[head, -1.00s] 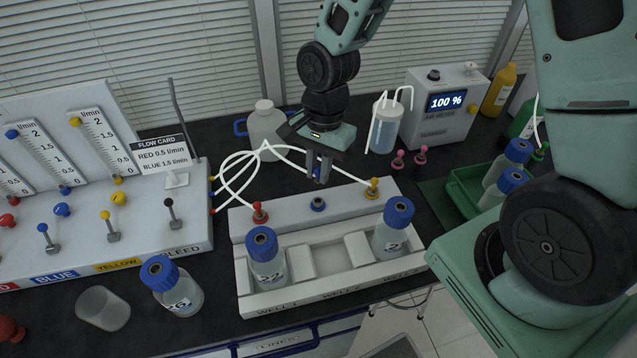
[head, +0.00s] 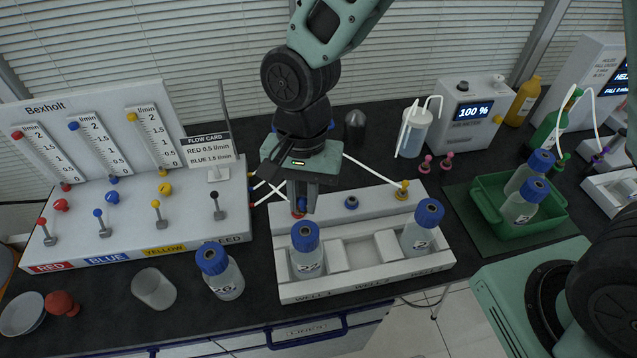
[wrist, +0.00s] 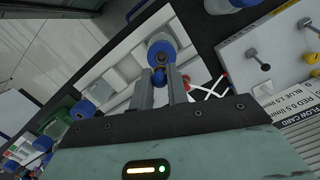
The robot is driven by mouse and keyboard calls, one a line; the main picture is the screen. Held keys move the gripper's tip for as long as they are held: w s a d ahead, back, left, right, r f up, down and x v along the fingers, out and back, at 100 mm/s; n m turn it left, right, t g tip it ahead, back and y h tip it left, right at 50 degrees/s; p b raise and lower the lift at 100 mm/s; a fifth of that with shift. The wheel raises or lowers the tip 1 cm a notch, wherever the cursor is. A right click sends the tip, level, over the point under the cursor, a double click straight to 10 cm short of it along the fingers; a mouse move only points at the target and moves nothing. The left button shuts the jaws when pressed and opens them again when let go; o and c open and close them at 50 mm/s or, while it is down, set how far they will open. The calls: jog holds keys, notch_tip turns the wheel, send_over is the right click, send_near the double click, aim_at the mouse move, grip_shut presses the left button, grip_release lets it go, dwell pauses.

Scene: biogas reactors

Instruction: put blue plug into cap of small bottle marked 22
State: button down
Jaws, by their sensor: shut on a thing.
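My gripper (head: 301,208) is shut on a small blue plug (wrist: 160,76), seen between the fingertips in the wrist view. It is just behind the blue-capped small bottle (head: 308,262) in the well marked 1. That bottle's cap (wrist: 160,48) has a dark hole in its top and appears close to the plug in the wrist view; I cannot tell whether they touch. Another blue-capped bottle (head: 419,238) stands in the well at the right end. A third (head: 224,282) stands on the bench, left of the rack. The bottle numbers are too small to read surely.
The white rack (head: 375,285) has an empty middle well.

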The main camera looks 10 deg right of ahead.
aim_at(304, 212)
jog(key=shift+f+b, duration=1.85)
jog(key=shift+f, duration=0.6)
jog(key=shift+f+b, duration=0.7)
jog(key=shift+f, duration=0.2)
dwell(0.3)
jog(key=c, duration=1.3)
grip_release()
jog(key=shift+w+r, duration=0.1)
notch_tip(304, 212, up, 17)
jog(key=w+d+b, duration=0.1)
jog(key=w+b, duration=0.1)
jog(key=shift+w, duration=0.15)
